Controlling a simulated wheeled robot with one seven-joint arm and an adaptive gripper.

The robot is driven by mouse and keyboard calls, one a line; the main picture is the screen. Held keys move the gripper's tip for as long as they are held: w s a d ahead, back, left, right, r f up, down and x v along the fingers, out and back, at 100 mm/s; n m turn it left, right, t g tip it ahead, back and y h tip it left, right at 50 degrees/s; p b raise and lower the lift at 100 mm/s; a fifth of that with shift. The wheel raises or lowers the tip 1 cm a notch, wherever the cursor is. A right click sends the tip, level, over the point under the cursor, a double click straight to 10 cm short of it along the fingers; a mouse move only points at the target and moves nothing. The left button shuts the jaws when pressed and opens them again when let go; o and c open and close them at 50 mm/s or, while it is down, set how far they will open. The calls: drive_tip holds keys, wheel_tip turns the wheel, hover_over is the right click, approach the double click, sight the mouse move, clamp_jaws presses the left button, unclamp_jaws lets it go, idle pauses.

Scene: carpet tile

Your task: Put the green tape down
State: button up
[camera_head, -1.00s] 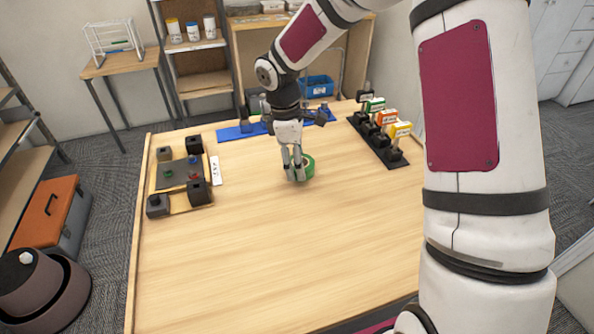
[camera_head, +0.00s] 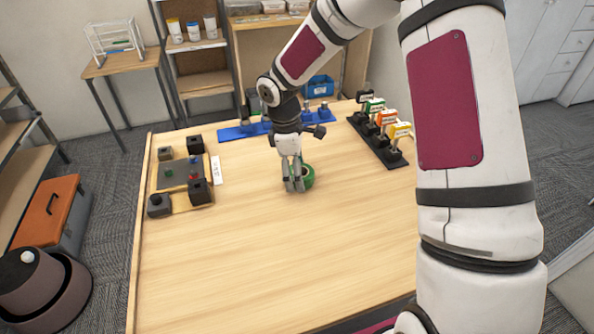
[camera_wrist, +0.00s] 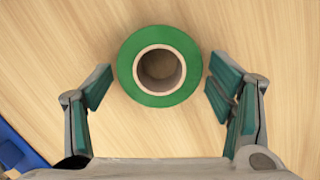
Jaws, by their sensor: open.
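The green tape (camera_head: 309,178) is a roll with a brown cardboard core, at about the middle of the wooden table. In the wrist view the green tape (camera_wrist: 194,62) shows its round face and open core, against bare wood. My gripper (camera_head: 295,187) is low over the table at the roll, its fingers partly hiding the roll's left side. In the wrist view my gripper (camera_wrist: 160,88) is open, with one green-padded finger on each side of the roll and visible gaps between pads and tape.
A blue rack (camera_head: 240,132) lies at the table's back. A black holder (camera_head: 372,144) with several coloured boxes stands at the back right. A wooden tray (camera_head: 184,207) with black blocks and a white label strip (camera_head: 215,171) are at the left. The table's front is clear.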

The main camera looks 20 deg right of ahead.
wheel_tip(320, 180, up, 12)
drive_tip(key=a+b, duration=0.1)
drive_tip(key=a, duration=0.1)
drive_tip(key=s+d+r+m+t, duration=0.3)
drive_tip(key=s+r+m, duration=0.3)
drive_tip(key=s+r, duration=0.6)
drive_tip(key=s+m+t+y, duration=0.1)
drive_tip(key=s+m, duration=0.6)
drive_tip(key=s, duration=0.7)
drive_tip(key=shift+s+r+t+y, duration=0.2)
drive_tip(key=shift+s+t+y, duration=0.15)
drive_tip(key=shift+t, duration=0.55)
drive_tip(key=shift+c, duration=0.2)
